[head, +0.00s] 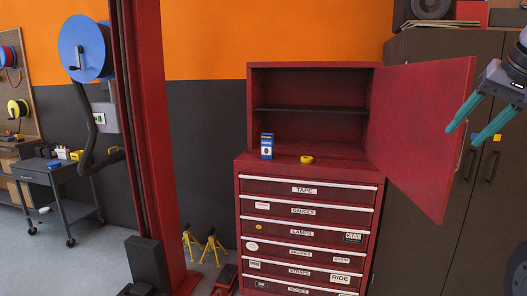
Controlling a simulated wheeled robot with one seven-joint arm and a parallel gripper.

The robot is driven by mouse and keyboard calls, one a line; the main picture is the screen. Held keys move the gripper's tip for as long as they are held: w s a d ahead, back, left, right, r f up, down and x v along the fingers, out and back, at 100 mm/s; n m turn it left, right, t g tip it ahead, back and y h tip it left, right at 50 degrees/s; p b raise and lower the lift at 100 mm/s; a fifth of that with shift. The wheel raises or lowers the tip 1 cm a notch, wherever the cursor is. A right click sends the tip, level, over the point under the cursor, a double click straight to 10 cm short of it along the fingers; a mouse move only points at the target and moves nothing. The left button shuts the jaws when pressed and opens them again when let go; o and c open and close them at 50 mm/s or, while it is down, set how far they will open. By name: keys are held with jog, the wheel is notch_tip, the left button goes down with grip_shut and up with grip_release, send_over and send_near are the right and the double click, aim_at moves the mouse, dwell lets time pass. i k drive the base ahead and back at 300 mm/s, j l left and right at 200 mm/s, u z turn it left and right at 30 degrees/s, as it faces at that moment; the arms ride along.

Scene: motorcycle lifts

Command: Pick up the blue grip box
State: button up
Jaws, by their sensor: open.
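A small blue box with a white label, the blue grip box (267,146), stands upright on top of the red drawer cabinet (248,166), at the front left of the open upper compartment. My gripper (479,125) is at the far right of the head view, with its two teal fingers apart and nothing between them. It is well to the right of the box and apart from it, beyond the open red door. No wrist view is given.
The red cabinet door (422,130) stands open between the box and my gripper. A yellow tape roll (307,159) lies right of the box. A red lift post (165,150) rises at left. Yellow jack stands (213,246) stand on the floor. Dark lockers (420,255) stand at right.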

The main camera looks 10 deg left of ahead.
aim_at(267, 139)
jog(key=k+u, duration=0.1)
jog(key=u, duration=1.4)
jog(key=l+u, duration=0.35)
jog(key=l, duration=0.45)
jog(key=l+u, duration=0.4)
jog(key=l, duration=0.35)
jog(key=k, duration=0.05)
